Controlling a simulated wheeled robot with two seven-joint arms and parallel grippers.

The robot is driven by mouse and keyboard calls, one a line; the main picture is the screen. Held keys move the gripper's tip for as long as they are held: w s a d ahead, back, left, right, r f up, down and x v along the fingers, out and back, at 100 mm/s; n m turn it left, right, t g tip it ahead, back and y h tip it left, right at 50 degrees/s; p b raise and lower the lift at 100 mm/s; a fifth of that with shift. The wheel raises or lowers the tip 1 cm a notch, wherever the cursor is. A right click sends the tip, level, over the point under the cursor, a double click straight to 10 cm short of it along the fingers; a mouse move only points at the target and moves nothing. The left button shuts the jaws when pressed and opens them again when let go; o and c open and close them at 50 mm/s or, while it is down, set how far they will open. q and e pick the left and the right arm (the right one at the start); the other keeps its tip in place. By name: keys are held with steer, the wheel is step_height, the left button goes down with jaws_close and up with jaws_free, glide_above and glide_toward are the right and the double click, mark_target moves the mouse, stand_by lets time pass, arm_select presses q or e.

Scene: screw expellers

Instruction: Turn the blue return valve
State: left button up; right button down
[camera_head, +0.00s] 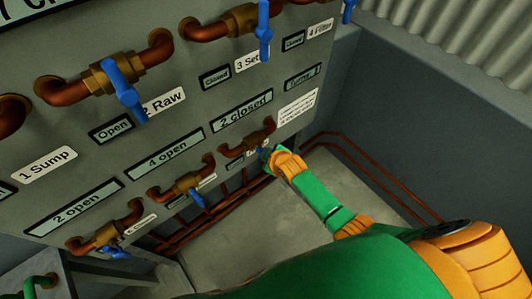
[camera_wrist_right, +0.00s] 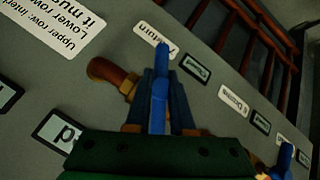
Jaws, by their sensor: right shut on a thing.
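The blue return valve handle (camera_wrist_right: 161,58) shows in the right wrist view, beside a white label that seems to read "Return" (camera_wrist_right: 158,34). My right gripper (camera_wrist_right: 162,82) is shut on this handle, with a dark finger on each side. The handle points up in that view, over its copper pipe (camera_wrist_right: 104,71). In the head view my right gripper (camera_head: 267,154) is at the lower right valve of the panel, below its brass and copper fitting (camera_head: 248,143). There the gripper mostly hides the handle. My left gripper is not in view.
The grey panel (camera_head: 190,85) carries several other blue-handled valves, including the 2 Raw valve (camera_head: 124,90) above and a lower-row valve (camera_head: 196,197) to the left. Copper floor pipes (camera_head: 375,180) run along the wall at right.

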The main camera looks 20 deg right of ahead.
steer(key=c, duration=0.8)
jaws_free()
steer(key=shift+w, duration=0.1)
steer(key=p+v, duration=0.2)
steer(key=v, duration=0.5)
steer(key=shift+r, duration=0.1)
steer(key=s+d, duration=0.1)
steer(key=s, duration=0.4)
steer(key=s+d+p, duration=0.1)
steer(key=s, duration=0.1)
steer(key=shift+s+d, duration=0.3)
steer(key=shift+s, duration=0.05)
